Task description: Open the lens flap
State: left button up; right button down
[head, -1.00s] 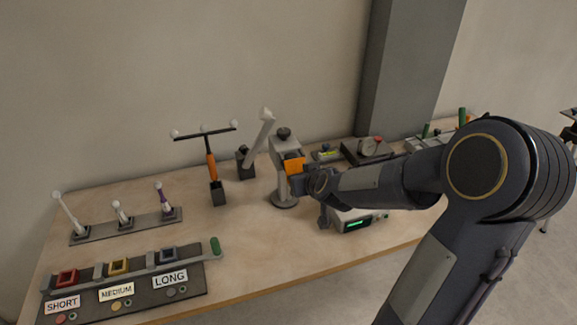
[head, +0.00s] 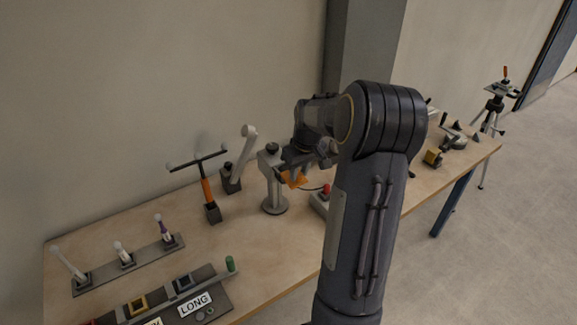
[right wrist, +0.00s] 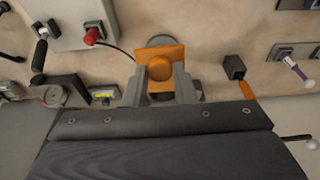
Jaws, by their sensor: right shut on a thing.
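The lens flap is an orange plate (head: 295,180) on the grey stand (head: 273,190) near the middle of the table in the head view. It sits tilted out from the stand's head. In the right wrist view the orange plate (right wrist: 170,53) shows with a round orange knob (right wrist: 160,66) on it. My right gripper (head: 291,168) reaches the flap from above. In the right wrist view its two fingers (right wrist: 160,82) stand on either side of the knob, shut on it. The stand's lens opening is hidden. My left gripper is out of view.
A post with an orange grip and a black T-bar (head: 207,190) and a white lever (head: 243,158) stand left of the flap stand. A box with a red knob (head: 325,190) is close on the right. Bare table lies in front.

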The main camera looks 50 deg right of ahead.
aim_at(299, 174)
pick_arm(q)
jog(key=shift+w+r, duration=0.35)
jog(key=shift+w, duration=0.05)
pick_arm(e)
jog(key=shift+w+r+g, duration=0.35)
jog(key=shift+r+g, duration=0.05)
jog(key=shift+g, duration=0.4)
jog(key=c, duration=1.2)
grip_release()
jog(key=shift+w+d, duration=0.1)
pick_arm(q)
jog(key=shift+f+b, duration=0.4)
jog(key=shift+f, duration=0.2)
pick_arm(e)
jog(key=r, duration=0.7)
jog(key=shift+s+r, duration=0.25)
jog(key=shift+r, duration=0.15)
